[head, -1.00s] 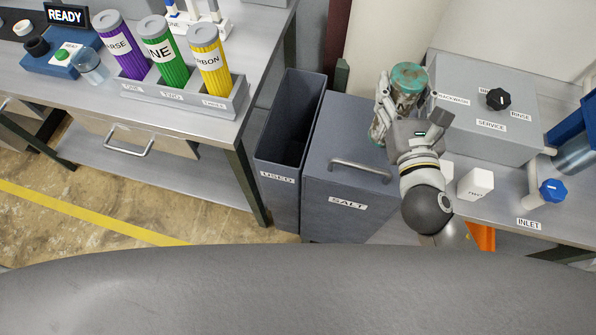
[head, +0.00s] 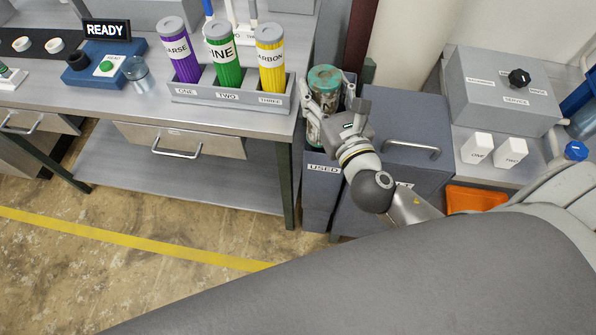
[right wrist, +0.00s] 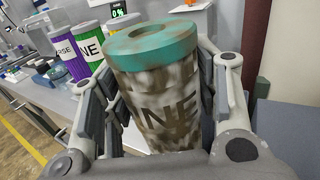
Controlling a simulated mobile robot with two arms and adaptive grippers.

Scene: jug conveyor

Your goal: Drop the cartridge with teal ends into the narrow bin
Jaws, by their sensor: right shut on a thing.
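The cartridge with teal ends (head: 324,82) is held upright by my right gripper (head: 328,100), over the narrow bin labelled USED (head: 321,190). In the right wrist view the cartridge (right wrist: 165,100) has a teal top ring, a brown-stained body and partly readable letters. The fingers of my right gripper (right wrist: 165,110) close on both its sides. The cartridge and gripper cover much of the bin's opening in the head view, and the cartridge's lower end is hidden. My left gripper is not in view.
A wider lidded bin (head: 405,130) with a bar handle stands right of the narrow bin. Left is a bench with a rack (head: 225,94) of purple, green and yellow cartridges. Right is a grey valve box (head: 500,95) and white boxes (head: 510,151).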

